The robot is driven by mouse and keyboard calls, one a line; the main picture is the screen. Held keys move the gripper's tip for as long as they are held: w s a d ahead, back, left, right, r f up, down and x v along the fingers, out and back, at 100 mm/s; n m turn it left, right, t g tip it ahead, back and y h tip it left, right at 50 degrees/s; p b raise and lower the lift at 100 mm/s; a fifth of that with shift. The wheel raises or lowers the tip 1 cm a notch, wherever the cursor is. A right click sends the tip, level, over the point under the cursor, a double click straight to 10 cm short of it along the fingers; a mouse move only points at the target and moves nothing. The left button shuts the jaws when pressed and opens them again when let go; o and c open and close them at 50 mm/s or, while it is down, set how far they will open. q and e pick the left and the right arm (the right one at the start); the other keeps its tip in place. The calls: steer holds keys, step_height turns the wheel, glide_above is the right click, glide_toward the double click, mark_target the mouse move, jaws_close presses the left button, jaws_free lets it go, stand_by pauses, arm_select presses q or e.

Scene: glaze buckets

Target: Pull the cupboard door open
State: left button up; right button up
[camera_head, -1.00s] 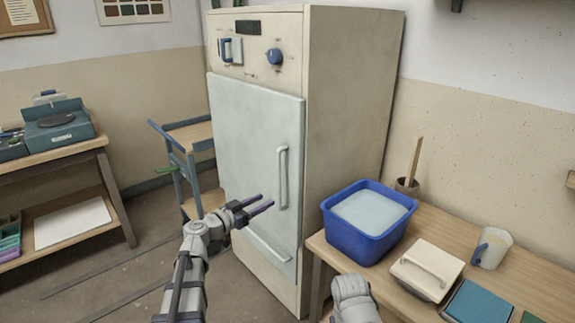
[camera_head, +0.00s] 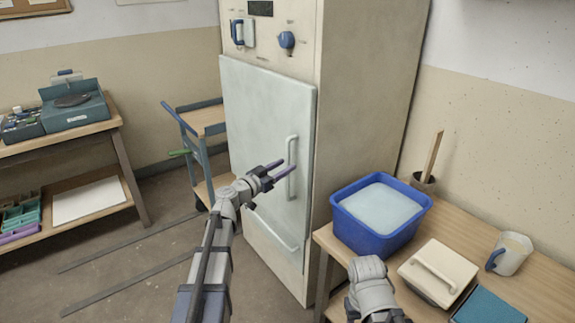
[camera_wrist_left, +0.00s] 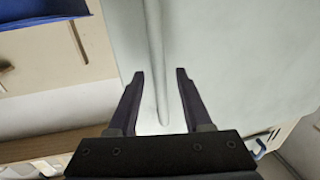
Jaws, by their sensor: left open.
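The cupboard door (camera_head: 262,125) is a pale panel on the front of the tall cream cupboard (camera_head: 365,95), and it looks shut. Its vertical bar handle (camera_head: 292,168) is near the door's right edge. My left gripper (camera_head: 285,170) is open at the handle's height. In the left wrist view the handle (camera_wrist_left: 155,60) runs down between the two open fingers of the left gripper (camera_wrist_left: 160,80). I cannot tell whether the fingers touch it. My right arm shows at the lower middle of the head view, by the table, but its fingers cannot be made out.
A wooden table (camera_head: 530,290) at the right carries a blue tub (camera_head: 370,235), a white-lidded box (camera_head: 415,275) and a mug (camera_head: 510,255). A blue-framed trolley (camera_head: 190,135) stands left of the cupboard. A workbench (camera_head: 85,135) is further left. The floor before the cupboard is open.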

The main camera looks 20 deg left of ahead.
arm_select(q)
steer(key=shift+x, duration=1.05)
jaws_close()
stand_by(0.7)
